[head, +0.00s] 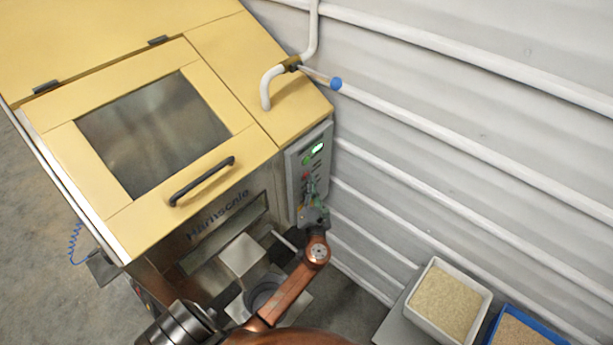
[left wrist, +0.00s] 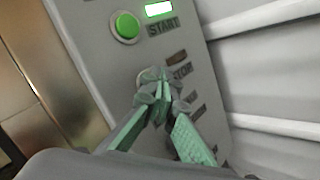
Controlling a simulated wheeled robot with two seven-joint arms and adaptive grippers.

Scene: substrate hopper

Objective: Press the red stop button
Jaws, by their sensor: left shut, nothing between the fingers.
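The grey control panel (head: 293,170) is on the right side of the yellow hopper machine. The red stop button (head: 306,176) shows as a small red spot on it. In the left wrist view the STOP label (left wrist: 180,70) is visible, but my fingertips cover most of the button beside it. My left gripper (left wrist: 160,92) is shut and empty, its grey fingertips in front of the button. I cannot tell whether they touch it. In the head view the left gripper (head: 311,200) is small, at the panel's lower half. My right gripper is not in view.
The green START button (left wrist: 126,26) and a lit green indicator (left wrist: 159,10) sit above the stop button. The hopper lid (head: 120,205) with a black handle (head: 202,182) is closed. A ribbed wall stands right of the panel. A white bin (head: 483,310) and blue bin (head: 555,334) sit lower right.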

